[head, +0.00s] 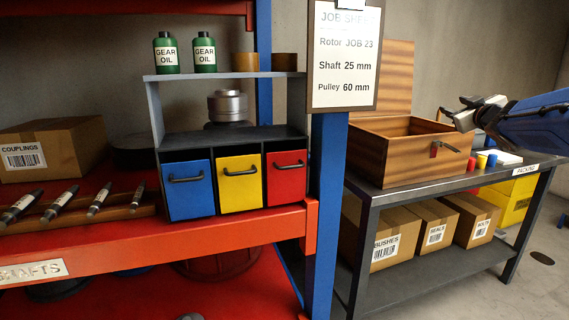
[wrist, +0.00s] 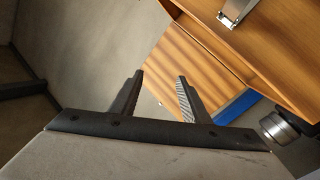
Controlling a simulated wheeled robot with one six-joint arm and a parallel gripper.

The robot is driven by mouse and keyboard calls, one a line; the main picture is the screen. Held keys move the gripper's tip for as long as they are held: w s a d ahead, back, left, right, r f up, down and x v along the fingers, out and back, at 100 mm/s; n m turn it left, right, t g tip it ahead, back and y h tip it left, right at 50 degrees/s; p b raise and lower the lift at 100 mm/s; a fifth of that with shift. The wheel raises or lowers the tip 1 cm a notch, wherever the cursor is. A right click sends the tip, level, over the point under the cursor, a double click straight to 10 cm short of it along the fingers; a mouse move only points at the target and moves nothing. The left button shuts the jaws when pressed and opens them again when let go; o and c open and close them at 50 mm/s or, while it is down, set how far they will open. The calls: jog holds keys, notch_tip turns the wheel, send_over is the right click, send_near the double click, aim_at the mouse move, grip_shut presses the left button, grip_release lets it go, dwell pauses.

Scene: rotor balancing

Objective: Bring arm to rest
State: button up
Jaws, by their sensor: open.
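My gripper (head: 452,112) is at the right of the head view, at the end of my blue arm, above the right part of the wooden box (head: 400,158). In the wrist view my gripper (wrist: 160,78) shows two dark fingers spread apart with nothing between them. The wooden box also shows in the wrist view (wrist: 215,65), with a metal clasp (wrist: 236,12) on it. In the head view its lid (head: 398,75) stands open. The inside of the box is mostly hidden.
The box stands on a packing table (head: 370,192), with small coloured cylinders (head: 487,161) near my arm. Cartons (head: 392,238) sit on its lower shelf. A blue post (head: 328,205) with a job sheet (head: 343,55) divides it from the red rack (head: 230,235) holding drawers (head: 239,184).

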jog(key=s+a+f+m+g, duration=0.1)
jog(key=s+a+f+g, duration=0.3)
jog(key=s+a+f, duration=0.4)
jog(key=s+a+f+m+g+y, duration=0.1)
jog(key=s+a+f+g, duration=0.4)
jog(key=s+f, duration=1.1)
jog(key=s+a+f+m+g+y, duration=0.1)
jog(key=s+a+f+g, duration=0.3)
jog(key=s+a+f, duration=0.6)
jog(key=s+f+m, duration=0.1)
jog(key=s+f, duration=0.1)
jog(key=s, duration=0.8)
jog(key=shift+a+m, duration=0.3)
jog(key=shift+a, duration=0.05)
jog(key=shift+c, duration=0.3)
